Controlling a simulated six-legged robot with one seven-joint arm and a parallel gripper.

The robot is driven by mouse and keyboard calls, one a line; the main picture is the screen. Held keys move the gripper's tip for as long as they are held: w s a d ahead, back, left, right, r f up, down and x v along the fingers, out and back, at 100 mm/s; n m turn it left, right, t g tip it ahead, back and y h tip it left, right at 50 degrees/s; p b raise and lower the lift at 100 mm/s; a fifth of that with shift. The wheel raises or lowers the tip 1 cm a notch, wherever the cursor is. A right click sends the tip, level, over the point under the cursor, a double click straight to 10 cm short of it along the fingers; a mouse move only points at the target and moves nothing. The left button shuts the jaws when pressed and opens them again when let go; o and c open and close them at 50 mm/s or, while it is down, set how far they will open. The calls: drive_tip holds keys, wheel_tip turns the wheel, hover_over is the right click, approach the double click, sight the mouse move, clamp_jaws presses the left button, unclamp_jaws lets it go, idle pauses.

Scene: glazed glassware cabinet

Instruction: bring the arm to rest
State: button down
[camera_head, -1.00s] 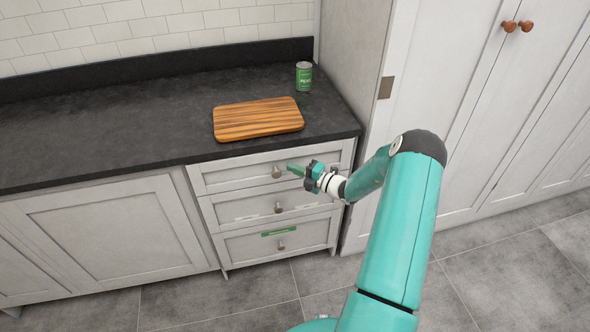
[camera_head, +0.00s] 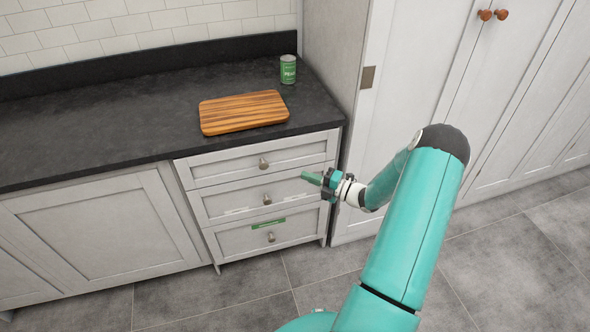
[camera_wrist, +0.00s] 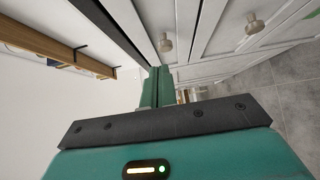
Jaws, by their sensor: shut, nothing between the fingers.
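My gripper (camera_head: 312,178) is in front of the right part of the drawer stack, pointing left, apart from the drawer fronts as far as the head view shows. Its green fingers are closed together with nothing between them; they also show in the wrist view (camera_wrist: 158,86). My teal arm reaches up from the bottom of the head view and bends down to the gripper. The three drawers (camera_head: 250,170) look shut, each with a round metal knob. Two knobs show in the wrist view, one of them just right of the fingers (camera_wrist: 165,45).
A tall white cabinet (camera_head: 410,80) with wooden knobs stands at the right. A green label (camera_head: 268,223) is on the bottom drawer. The grey tiled floor (camera_head: 500,270) is clear at right.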

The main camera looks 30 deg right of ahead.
drive_tip(key=s+a+r+n+g, duration=0.3)
drive_tip(key=a+r+n+g, duration=0.4)
drive_tip(key=a+n, duration=0.45)
drive_tip(key=s+a+r+n+g, duration=0.2)
drive_tip(key=a+r+n+g, duration=0.3)
drive_tip(key=a+r+n, duration=0.6)
drive_tip(key=s+a+r+n+h, duration=0.2)
drive_tip(key=s+r+n, duration=0.2)
drive_tip(key=s+n, duration=0.2)
drive_tip(key=s+a+r+n+t+h, duration=0.1)
drive_tip(key=s+a+r+n+h, duration=0.1)
drive_tip(key=s+n, duration=0.4)
drive_tip(key=s+a+r+n+h, duration=0.3)
drive_tip(key=s+r+n, duration=0.3)
drive_tip(key=n, duration=0.8)
drive_tip(key=shift+r+t+h, duration=0.25)
drive_tip(key=shift+t+h, duration=0.15)
drive_tip(key=shift+h, duration=0.3)
drive_tip(key=shift+a, duration=0.1)
